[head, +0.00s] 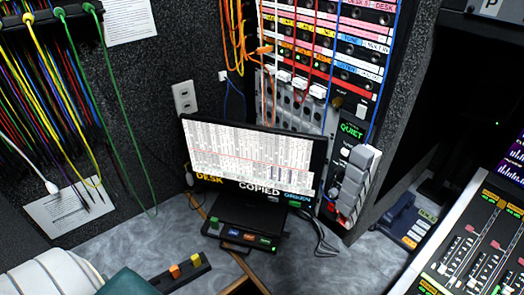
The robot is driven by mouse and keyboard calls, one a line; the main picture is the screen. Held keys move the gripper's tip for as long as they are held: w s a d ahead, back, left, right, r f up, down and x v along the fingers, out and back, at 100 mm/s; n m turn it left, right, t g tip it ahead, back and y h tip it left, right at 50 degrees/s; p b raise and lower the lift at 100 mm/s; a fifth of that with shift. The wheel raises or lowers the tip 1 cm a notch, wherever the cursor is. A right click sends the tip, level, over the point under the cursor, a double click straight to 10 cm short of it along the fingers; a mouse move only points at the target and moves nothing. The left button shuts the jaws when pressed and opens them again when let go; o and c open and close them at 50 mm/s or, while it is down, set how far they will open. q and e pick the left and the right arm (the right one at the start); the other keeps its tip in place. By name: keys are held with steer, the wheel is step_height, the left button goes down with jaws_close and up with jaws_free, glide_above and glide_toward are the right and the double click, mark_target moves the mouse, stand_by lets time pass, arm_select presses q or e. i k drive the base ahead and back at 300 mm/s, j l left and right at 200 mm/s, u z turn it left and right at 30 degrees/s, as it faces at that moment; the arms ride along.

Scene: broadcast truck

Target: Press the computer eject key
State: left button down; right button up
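A computer monitor (252,150) stands on the grey desk against the dark speckled wall. Its lit screen shows a white page of lines with a red line across it. Large words along its lower edge read "DESK", "COPIED" and what looks like "GREEN". A low black unit (228,214) sits in front of the monitor. On its front is a small panel (249,238) with several coloured keys or labels, in blue, orange and green. Their lettering is too small to read, so I cannot tell which is the eject key. Neither of my grippers is identifiable in the head view.
A patch rack (326,50) with cables rises behind the monitor. Grey blocks (355,180) stick out at its lower right. A mixing console (475,245) fills the right. A black strip with orange and yellow blocks (180,272) lies front left. Bare desk (330,265) lies right of the unit.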

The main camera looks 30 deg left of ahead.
mark_target(247, 237)
steer(key=k+j+u, duration=0.15)
steer(key=k+u, duration=0.3)
steer(key=k+j+u, duration=0.2)
steer(key=u, duration=0.2)
steer(key=k+j, duration=0.05)
